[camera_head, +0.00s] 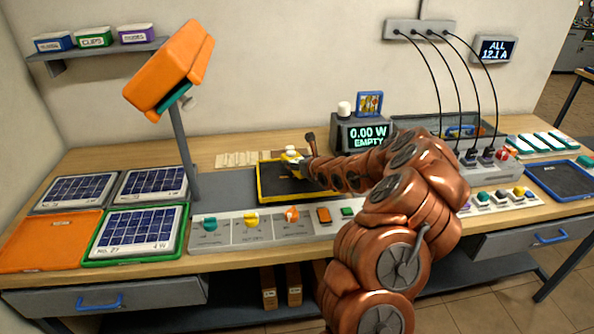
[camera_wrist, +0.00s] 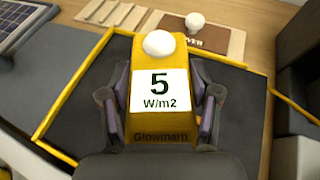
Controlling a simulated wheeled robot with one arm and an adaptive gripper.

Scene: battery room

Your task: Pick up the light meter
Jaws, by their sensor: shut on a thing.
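The light meter (camera_wrist: 160,88) is a yellow block with a white dome on its end and a white label reading "5 W/m2". In the wrist view it sits between the two fingers of my gripper (camera_wrist: 160,108), which is shut on its sides. In the head view the light meter (camera_head: 291,157) shows small and partly hidden at my gripper (camera_head: 300,164). It is over the dark mat with a yellow border (camera_head: 270,188). I cannot tell whether it touches the mat.
An orange lamp (camera_head: 172,68) on a grey post stands left of the mat. Solar panels (camera_head: 130,232) lie at the left. A display box (camera_head: 362,134) reading "0.00 W EMPTY" stands behind my arm. A control strip (camera_head: 265,226) with knobs runs along the front.

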